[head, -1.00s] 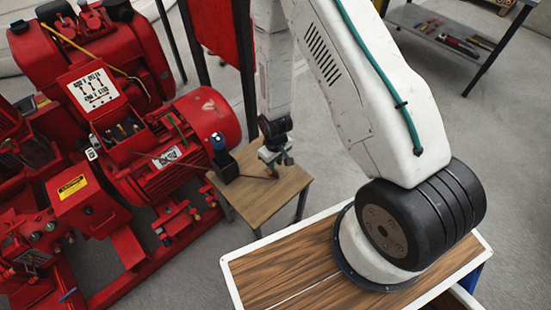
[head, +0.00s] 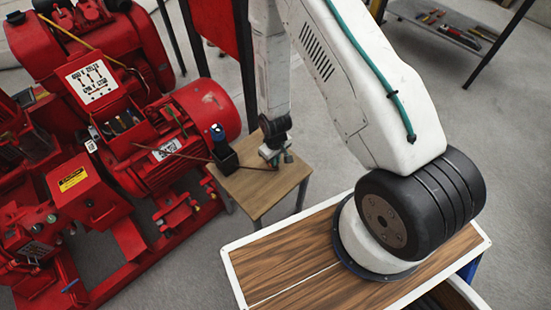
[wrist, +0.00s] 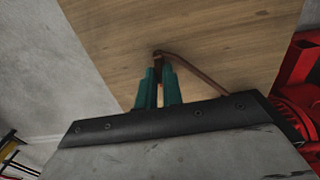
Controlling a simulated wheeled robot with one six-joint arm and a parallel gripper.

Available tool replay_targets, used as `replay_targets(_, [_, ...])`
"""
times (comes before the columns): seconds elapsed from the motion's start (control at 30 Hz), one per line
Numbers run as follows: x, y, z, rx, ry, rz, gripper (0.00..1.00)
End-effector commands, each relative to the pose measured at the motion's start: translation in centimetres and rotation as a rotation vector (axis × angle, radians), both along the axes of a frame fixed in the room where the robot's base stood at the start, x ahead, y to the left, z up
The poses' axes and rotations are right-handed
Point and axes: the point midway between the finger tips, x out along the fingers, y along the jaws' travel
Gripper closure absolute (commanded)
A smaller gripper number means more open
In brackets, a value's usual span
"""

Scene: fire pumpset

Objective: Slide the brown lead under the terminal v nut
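The brown lead (head: 190,156) runs from the red motor's open terminal box (head: 121,124) across to my gripper (head: 276,162) over the small wooden table. In the wrist view the lead (wrist: 205,75) bends near its end, and the end part lies between the teal fingers of my gripper (wrist: 158,75). The fingers are close together and appear shut on it, just above the tabletop. Several leads and posts show in the terminal box, but the terminal v nut is too small to make out.
A black holder (head: 224,158) with a blue-topped tool stands on the left of the small table (head: 262,190). Red pump machinery (head: 85,195) fills the left. A shelf with tools (head: 445,25) is at the back right. Grey floor is open between.

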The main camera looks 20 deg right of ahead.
Motion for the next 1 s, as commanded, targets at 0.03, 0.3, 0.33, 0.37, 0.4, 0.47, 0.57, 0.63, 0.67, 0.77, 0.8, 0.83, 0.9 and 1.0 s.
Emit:
replay_targets(0.03, [0.0,0.0,0.0,0.000,0.000,0.000,1.00])
replay_targets(0.3, [0.1,0.0,0.8,0.000,-0.001,0.000,1.00])
replay_targets(0.33, [0.1,0.0,1.0,0.001,-0.002,0.000,1.00])
replay_targets(0.37, [0.1,0.0,1.3,0.001,-0.002,0.000,1.00])
replay_targets(0.4, [0.1,0.0,1.6,0.000,-0.001,0.000,1.00])
replay_targets(0.47, [0.1,0.0,2.1,0.000,-0.001,0.000,1.00])
replay_targets(0.57, [0.1,0.0,2.9,0.001,-0.002,0.000,1.00])
replay_targets(0.63, [0.1,0.0,3.4,0.001,-0.002,0.000,1.00])
replay_targets(0.67, [0.1,0.0,3.7,0.001,-0.002,0.000,1.00])
replay_targets(0.77, [0.0,0.0,4.5,0.000,-0.001,0.000,1.00])
replay_targets(0.8, [0.1,0.0,4.8,0.001,-0.002,0.000,1.00])
replay_targets(0.83, [0.1,0.0,5.0,0.001,-0.002,0.000,1.00])
replay_targets(0.9, [0.1,0.0,5.6,0.001,-0.002,0.000,1.00])
replay_targets(1.0, [0.1,0.0,6.4,0.000,-0.001,0.000,1.00])
